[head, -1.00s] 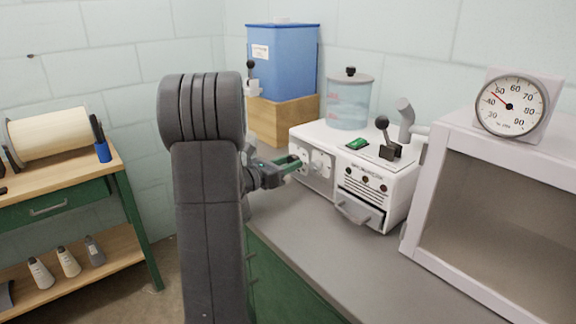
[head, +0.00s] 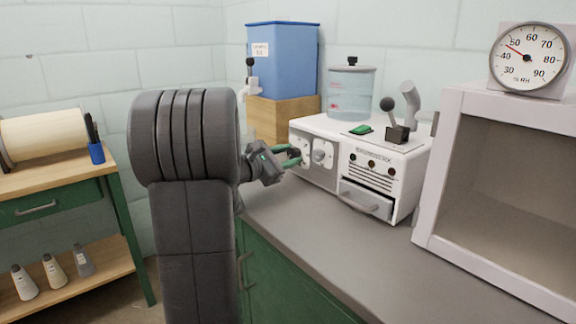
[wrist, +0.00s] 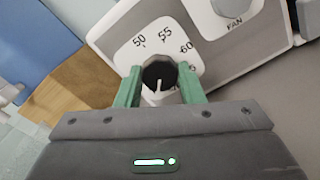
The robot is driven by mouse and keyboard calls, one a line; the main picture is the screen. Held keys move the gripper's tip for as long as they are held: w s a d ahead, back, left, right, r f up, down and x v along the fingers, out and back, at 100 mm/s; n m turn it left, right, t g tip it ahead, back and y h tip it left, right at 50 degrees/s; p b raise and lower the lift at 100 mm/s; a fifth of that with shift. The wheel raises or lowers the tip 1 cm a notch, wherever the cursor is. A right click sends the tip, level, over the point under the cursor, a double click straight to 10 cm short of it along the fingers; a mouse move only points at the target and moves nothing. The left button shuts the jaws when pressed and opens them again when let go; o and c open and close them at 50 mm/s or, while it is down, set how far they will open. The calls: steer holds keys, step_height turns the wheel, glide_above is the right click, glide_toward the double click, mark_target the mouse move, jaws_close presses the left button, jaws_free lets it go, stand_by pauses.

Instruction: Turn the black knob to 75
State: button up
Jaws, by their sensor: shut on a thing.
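The black knob (wrist: 158,74) sits on a white dial plate (wrist: 128,55) in the wrist view. The numbers 50, 55 and 60 show around it, with part of another at right. The knob's white mark points down in the picture, toward my palm; no number is visible there. My gripper (wrist: 160,88) is shut on the knob, one green finger on each side. In the head view my gripper (head: 291,155) reaches the left dial on the front of the white machine (head: 333,135); its fingers largely hide the knob there.
A FAN knob (head: 320,156) is just right of my gripper. The machine has a drawer (head: 365,203), a black-balled lever (head: 392,118) and a green switch (head: 361,130). A % RH gauge (head: 529,57) reads between 40 and 50. The grey counter (head: 300,220) is clear in front.

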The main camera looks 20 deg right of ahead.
steer(key=shift+m, duration=0.3)
steer(key=o, duration=1)
steer(key=shift+a, duration=0.1)
steer(key=p+v, duration=0.1)
steer(key=v, duration=1.2)
steer(key=shift+s+a+p, duration=0.2)
steer(key=shift+a+p, duration=0.1)
steer(key=shift+p, duration=0.1)
steer(key=shift+d, duration=0.15)
steer(key=b+x, duration=0.2)
steer(key=x, duration=1.1)
steer(key=shift+w+d, duration=0.2)
steer(key=shift+d, duration=0.1)
